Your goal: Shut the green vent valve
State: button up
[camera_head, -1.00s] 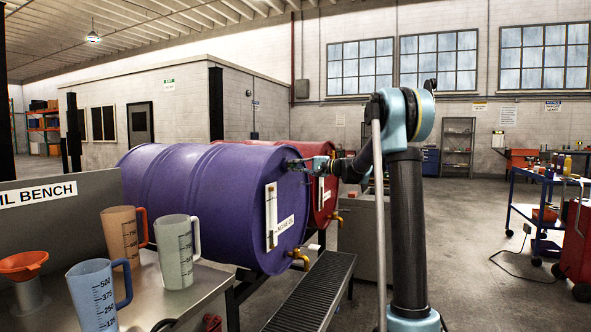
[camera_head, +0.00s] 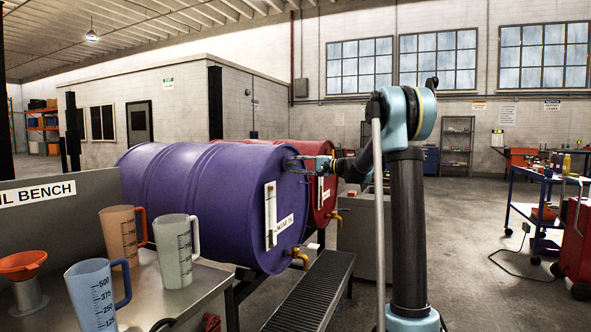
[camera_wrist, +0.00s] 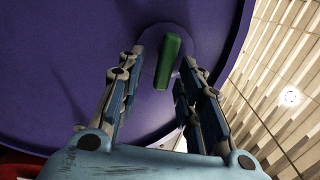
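The green vent valve (camera_wrist: 169,62) shows in the wrist view as a green lever handle on a round boss on the face of the purple drum (camera_head: 225,195). My gripper (camera_wrist: 158,88) is open, with one finger on each side of the handle. A gap shows between the handle and the left finger; the right finger is closer, and I cannot tell if it touches. In the head view my gripper (camera_head: 297,164) is at the upper part of the drum's end face, and the valve is hidden or too small to make out there.
A red drum (camera_head: 325,190) lies behind the purple one. A brass tap (camera_head: 299,258) sticks out low on the purple drum, above a grated tray (camera_head: 312,290). A bench with measuring jugs (camera_head: 176,250) and an orange funnel (camera_head: 22,264) stands at the left.

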jog(key=v, duration=1)
jog(key=shift+d, duration=0.35)
jog(key=shift+s, duration=0.15)
jog(key=s+f+n+g+h, duration=0.1)
jog(key=s+f+h, duration=0.45)
jog(key=s, duration=0.75)
jog(key=s+f+n+g+h, duration=0.1)
jog(key=s+f+g+h, duration=0.1)
jog(key=s+f, duration=0.9)
jog(key=s+d+f+h, duration=0.3)
jog(key=s+d+f, duration=0.2)
jog(key=s, duration=0.3)
jog(key=s+d+f+n+h, duration=0.1)
jog(key=s+d+f+h, duration=0.2)
jog(key=s+d+f, duration=0.3)
jog(key=s+d+f+n+g+h, duration=0.1)
jog(key=s+d+f+h, duration=0.2)
jog(key=s+d+f, duration=0.2)
jog(key=s+f, duration=0.3)
jog(key=s, duration=0.4)
jog(key=shift+d, duration=0.15)
jog(key=shift+s+h, duration=0.15)
jog(key=shift+h, duration=0.1)
